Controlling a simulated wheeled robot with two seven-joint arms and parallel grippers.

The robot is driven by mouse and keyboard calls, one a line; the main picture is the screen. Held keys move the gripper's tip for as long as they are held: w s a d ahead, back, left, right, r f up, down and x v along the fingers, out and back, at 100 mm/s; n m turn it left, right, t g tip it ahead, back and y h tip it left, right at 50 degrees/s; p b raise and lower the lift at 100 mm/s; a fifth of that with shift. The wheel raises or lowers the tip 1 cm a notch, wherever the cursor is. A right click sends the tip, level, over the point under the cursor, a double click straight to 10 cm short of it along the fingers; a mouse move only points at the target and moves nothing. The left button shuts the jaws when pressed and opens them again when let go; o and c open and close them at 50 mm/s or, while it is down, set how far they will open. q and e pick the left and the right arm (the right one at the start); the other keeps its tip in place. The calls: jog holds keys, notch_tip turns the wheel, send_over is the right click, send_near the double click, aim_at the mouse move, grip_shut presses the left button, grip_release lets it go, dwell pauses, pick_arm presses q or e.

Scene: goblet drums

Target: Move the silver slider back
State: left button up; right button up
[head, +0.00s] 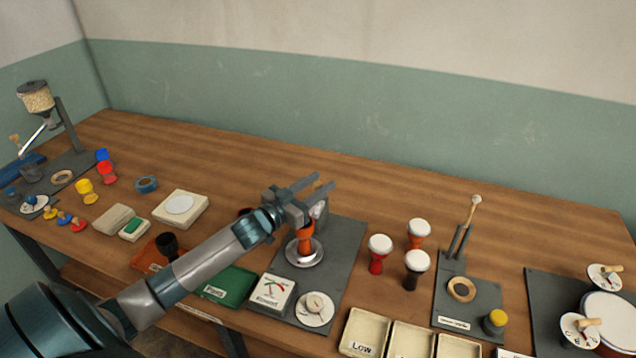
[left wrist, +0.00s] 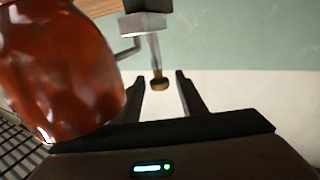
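My left gripper (head: 325,183) is open above the dark stand board (head: 345,245) in the head view. A silver block (head: 320,210), which looks like the slider, shows just below the fingers, partly hidden by them. In the left wrist view the silver block (left wrist: 145,25) has a thin rod ending in a brown knob (left wrist: 160,84). The knob appears between the open fingers, with a gap on each side; I cannot tell its exact depth. An orange-red drum body (head: 305,238) stands below on a round metal plate (head: 304,253). My right gripper is in neither view.
Three small goblet drums (head: 416,270) stand right of the board. Pale trays (head: 365,332) line the table's front edge. The table behind the board is clear.

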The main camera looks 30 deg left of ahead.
pick_arm(q)
jog(key=shift+c, duration=0.9)
grip_shut()
jog(key=shift+w+a+f+b, duration=0.1)
jog(key=shift+w+a+b, duration=0.1)
jog(key=shift+w, duration=0.6)
jog(key=shift+w+a+r+b, duration=0.15)
jog(key=shift+w+b, duration=0.1)
jog(key=shift+w, duration=0.5)
jog(key=shift+w+a+f+b, duration=0.15)
jog(key=shift+w+a+b, duration=0.05)
jog(key=shift+w, duration=0.6)
jog(key=shift+a, duration=0.1)
jog(key=shift+r, duration=0.25)
